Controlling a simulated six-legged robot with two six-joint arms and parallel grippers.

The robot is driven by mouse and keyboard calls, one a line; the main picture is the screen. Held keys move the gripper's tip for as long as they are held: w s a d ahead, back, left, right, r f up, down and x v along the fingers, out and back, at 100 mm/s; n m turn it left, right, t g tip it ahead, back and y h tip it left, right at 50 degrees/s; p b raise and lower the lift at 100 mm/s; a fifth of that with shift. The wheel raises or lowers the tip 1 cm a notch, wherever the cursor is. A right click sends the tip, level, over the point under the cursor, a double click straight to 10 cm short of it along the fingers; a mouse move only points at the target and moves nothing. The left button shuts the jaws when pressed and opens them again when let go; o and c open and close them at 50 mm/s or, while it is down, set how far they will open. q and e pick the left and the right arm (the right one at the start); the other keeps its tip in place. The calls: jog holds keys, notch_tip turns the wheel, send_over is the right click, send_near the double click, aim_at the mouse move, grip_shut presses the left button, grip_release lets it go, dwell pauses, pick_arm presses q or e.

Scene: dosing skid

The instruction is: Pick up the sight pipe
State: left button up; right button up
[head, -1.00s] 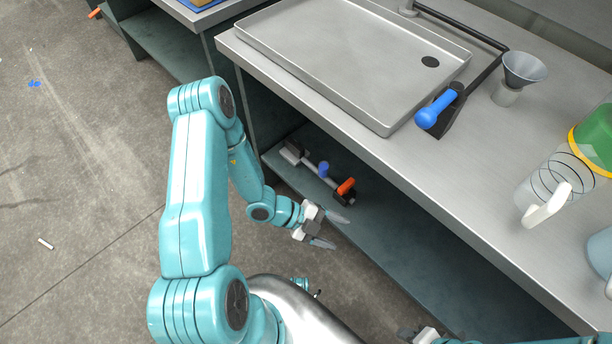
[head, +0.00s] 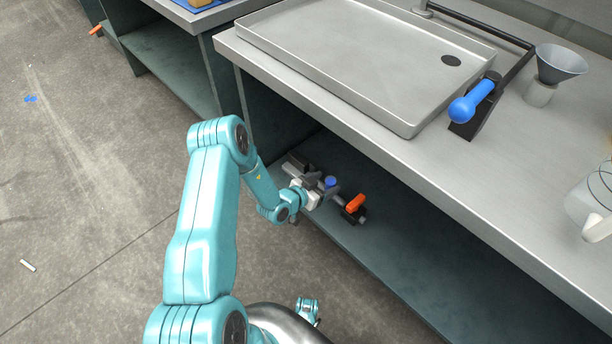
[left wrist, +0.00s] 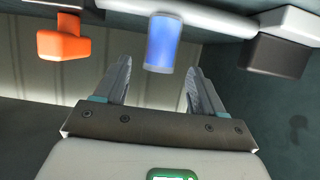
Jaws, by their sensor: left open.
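What looks like the sight pipe (head: 339,198), a pale pipe with a blue knob (head: 331,181), an orange handle (head: 355,203) and a dark end block (head: 299,161), lies on the lower shelf under the counter. In the left wrist view the pipe (left wrist: 215,19) crosses the top, with its blue knob (left wrist: 163,43) near the middle and the orange handle (left wrist: 63,44) at left. My left gripper (head: 322,184) is at the pipe, partly covering it in the head view. Its open fingers (left wrist: 161,75) point at the blue knob, with nothing gripped. My right gripper is out of view.
The counter edge (head: 330,100) overhangs the lower shelf (head: 400,255). On top are a grey tray (head: 400,122), a blue-handled lever (head: 472,102), a funnel (head: 561,63) and a clear jug (head: 590,208). The shelf right of the pipe is clear.

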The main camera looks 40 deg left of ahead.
aim_at(334, 180)
pick_arm(q)
jog(key=b+x, duration=0.1)
jog(key=x, duration=0.1)
jog(key=b+x, duration=0.1)
jog(key=x, duration=0.1)
jog(key=shift+w+d+f, duration=0.1)
jog(key=shift+w+f, duration=0.1)
jog(key=shift+f, duration=0.25)
jog(key=shift+w, duration=0.35)
jog(key=shift+c, duration=0.3)
jog(key=shift+r, duration=0.1)
grip_shut()
